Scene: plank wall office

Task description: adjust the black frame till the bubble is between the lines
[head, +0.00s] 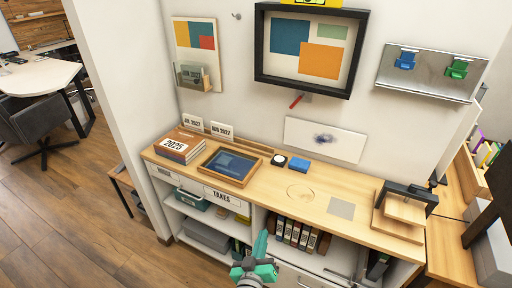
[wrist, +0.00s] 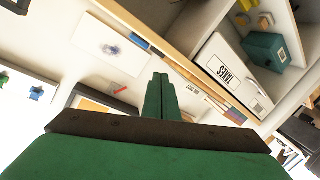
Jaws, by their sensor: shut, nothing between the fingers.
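The black frame (head: 260,42) hangs on the wall at the top of the head view, around a picture of coloured blocks. A yellow level (head: 297,3) sits on its top edge, cut off by the picture's border; its bubble and lines cannot be made out. I cannot tell whether the frame is tilted. My gripper (head: 262,240) is low, in front of the cabinet, well below and apart from the frame. Its green fingers (wrist: 161,95) are shut and empty in the wrist view. Part of a dark frame edge (wrist: 92,96) shows left of them.
The wooden counter (head: 262,190) stands below the frame. A red-handled item (head: 296,101) is under the frame. A metal rail (head: 425,84) is to its right.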

